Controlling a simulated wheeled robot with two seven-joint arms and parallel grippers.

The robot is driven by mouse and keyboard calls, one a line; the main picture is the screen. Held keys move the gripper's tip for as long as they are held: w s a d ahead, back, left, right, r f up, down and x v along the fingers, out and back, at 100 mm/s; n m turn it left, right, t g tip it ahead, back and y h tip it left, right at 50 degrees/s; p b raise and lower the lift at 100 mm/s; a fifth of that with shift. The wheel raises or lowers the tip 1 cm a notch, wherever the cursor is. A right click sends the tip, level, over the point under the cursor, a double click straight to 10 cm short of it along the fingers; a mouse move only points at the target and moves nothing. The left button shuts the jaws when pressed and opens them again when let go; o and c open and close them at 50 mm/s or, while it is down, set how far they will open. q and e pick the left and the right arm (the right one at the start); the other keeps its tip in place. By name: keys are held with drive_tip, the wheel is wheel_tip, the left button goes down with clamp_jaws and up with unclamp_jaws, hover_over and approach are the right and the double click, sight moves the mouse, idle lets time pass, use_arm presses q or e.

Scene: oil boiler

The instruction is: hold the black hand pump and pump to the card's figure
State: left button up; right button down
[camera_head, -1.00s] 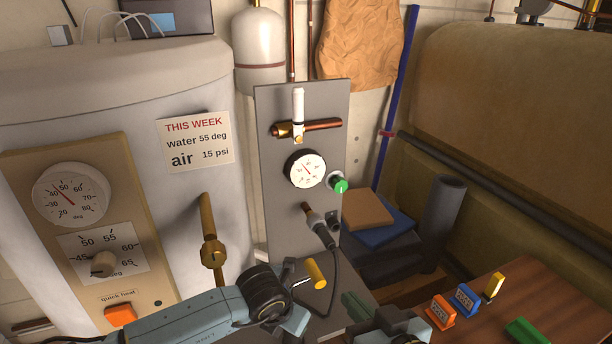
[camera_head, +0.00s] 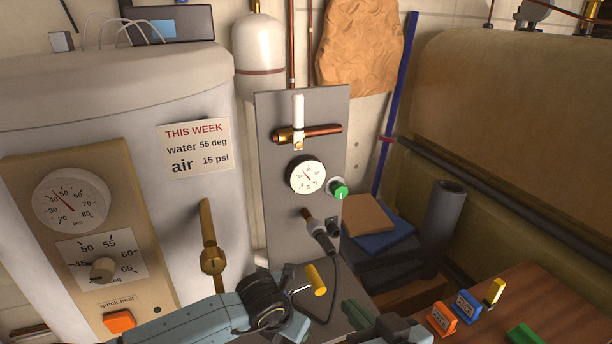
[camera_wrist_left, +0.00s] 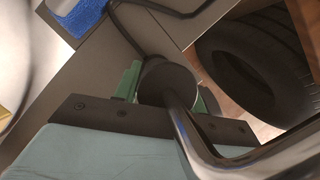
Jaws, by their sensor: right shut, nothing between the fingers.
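The card (camera_head: 196,147) on the white tank reads water 55 deg, air 15 psi. The panel's round pressure gauge (camera_head: 307,175) has a red needle toward the upper left; its figures are too small to read. In the left wrist view, the green fingers of my left gripper (camera_wrist_left: 168,92) flank the black hand pump (camera_wrist_left: 168,80), a round black body with a bent chrome rod. The head view shows the yellow grip (camera_head: 317,280) on a chrome rod; my left arm hides the pump body there. My right gripper (camera_head: 355,312) is shut and empty, right of the yellow grip.
A black hose connector (camera_head: 316,226) is at the grey panel (camera_head: 278,220), its hose running down toward the pump. A green knob (camera_head: 339,190) sits beside the gauge. A wooden table (camera_head: 475,300) with orange, blue, yellow and green items is at right. A brass lever (camera_head: 210,240) stands left.

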use_arm(q)
drive_tip(key=o, duration=0.4)
